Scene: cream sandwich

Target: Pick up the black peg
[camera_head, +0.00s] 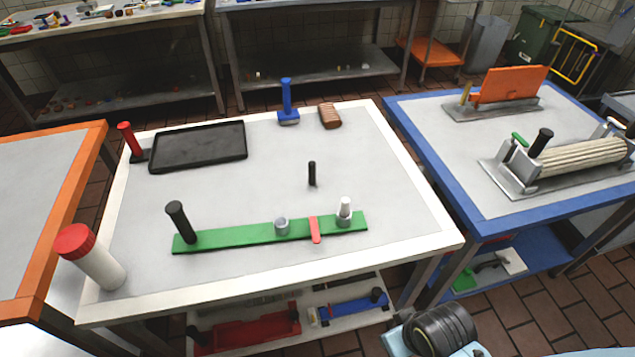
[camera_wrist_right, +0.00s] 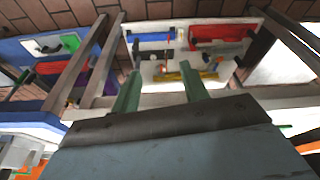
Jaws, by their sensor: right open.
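The black peg (camera_head: 312,173) stands upright on the grey tabletop of the white-edged table (camera_head: 436,240), a little right of its middle. A green board (camera_head: 250,235) lies in front of it, with a black handle (camera_head: 181,222) at its left end, a grey cup (camera_head: 281,227), a red strip (camera_head: 315,230) and a white peg (camera_head: 345,207) in a grey holder. My right gripper (camera_wrist_right: 160,88) shows in the right wrist view with its two green fingers apart and nothing between them. That view faces the table's lower shelf; the black peg is not seen there. My left gripper is not in view.
A black tray (camera_head: 198,147), a red-handled tool (camera_head: 130,142), a blue-handled tool (camera_head: 287,103) and a brown block (camera_head: 330,116) are at the back. A red-capped white bottle (camera_head: 92,258) is at front left. Tabletop around the peg is clear. A blue-edged table (camera_head: 445,165) stands right.

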